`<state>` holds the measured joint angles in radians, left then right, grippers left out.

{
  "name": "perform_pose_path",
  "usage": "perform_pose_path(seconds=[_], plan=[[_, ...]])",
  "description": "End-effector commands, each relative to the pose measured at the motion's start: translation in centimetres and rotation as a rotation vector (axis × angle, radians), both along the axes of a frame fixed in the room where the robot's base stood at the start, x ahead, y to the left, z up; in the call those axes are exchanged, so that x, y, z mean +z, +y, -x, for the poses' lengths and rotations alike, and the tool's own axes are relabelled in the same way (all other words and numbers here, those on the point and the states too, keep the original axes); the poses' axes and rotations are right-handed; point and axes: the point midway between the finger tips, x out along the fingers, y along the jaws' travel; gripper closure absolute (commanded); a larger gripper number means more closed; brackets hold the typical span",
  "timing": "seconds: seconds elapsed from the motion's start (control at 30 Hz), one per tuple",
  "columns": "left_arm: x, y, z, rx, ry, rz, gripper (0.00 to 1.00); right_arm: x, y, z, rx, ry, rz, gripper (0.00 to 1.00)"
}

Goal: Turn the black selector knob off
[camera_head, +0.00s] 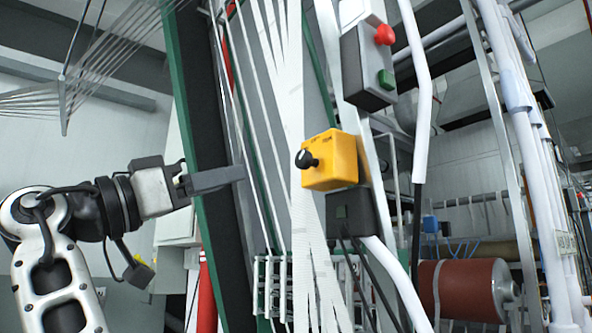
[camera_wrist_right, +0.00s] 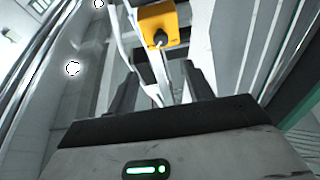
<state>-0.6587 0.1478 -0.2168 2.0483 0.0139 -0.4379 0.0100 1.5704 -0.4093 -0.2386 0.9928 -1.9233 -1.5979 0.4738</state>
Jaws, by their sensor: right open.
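The black selector knob (camera_head: 306,159) sticks out of the left face of a yellow box (camera_head: 337,163) in the head view. In the right wrist view the knob (camera_wrist_right: 160,39) and the yellow box (camera_wrist_right: 150,18) are at the top, ahead of the fingertips. I cannot tell the knob's setting. My right gripper (camera_head: 240,173) comes in from the left of the head view and points at the box. It is apart from the knob. In the wrist view its jaws (camera_wrist_right: 161,78) are open and empty. My left gripper is not in view.
Above the yellow box is a grey box with a red button (camera_head: 384,35) and a green button (camera_head: 385,79). White webbing strands (camera_head: 290,120) run beside the knob. A green-edged dark frame (camera_head: 205,130) stands behind the gripper. A red-brown roller (camera_head: 462,290) is at lower right.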

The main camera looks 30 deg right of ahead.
Motion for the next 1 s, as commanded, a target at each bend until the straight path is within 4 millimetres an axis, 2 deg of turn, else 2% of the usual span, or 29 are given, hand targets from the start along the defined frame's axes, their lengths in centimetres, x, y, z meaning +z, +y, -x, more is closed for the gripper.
perform_pose_path(seconds=[0.4, 0.6, 0.8, 1.0], plan=[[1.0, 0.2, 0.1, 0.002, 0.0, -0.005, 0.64, 3.4, -8.0, -0.7, -0.002, 0.004, -0.002, 0.48], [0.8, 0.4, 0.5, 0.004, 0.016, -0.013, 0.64, 4.8, -11.5, -1.0, 0.0, 0.005, -0.001, 0.48], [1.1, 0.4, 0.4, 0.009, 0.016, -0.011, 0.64, 5.5, -13.4, -1.1, 0.002, 0.005, -0.001, 0.48], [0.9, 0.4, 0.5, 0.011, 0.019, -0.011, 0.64, 5.6, -13.9, -1.2, 0.003, 0.005, 0.001, 0.48]])
